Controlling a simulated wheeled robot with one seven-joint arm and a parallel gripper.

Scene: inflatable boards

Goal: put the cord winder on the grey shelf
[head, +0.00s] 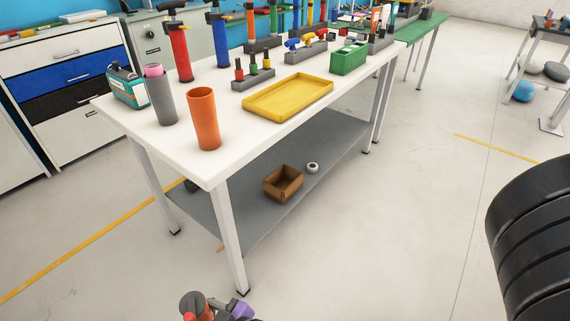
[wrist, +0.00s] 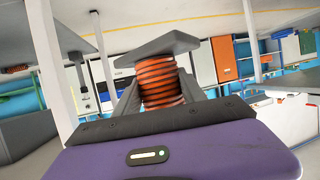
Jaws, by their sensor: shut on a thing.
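The cord winder (wrist: 162,80) has a flat grey end plate and a coil of orange and dark cord. My gripper (wrist: 160,96) is shut on it in the wrist view, with a grey finger on each side of the coil. In the head view my gripper (head: 236,308) and the cord winder (head: 194,305) are at the bottom edge, partly cut off. They are in front of the table's near leg. The grey shelf (head: 237,214) is the lower level of the white table, beyond my gripper. The cord winder is apart from it in the head view.
The white tabletop (head: 222,106) above holds an orange cup (head: 203,118) and a yellow tray (head: 288,97). The near table leg (head: 231,238) stands in front.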

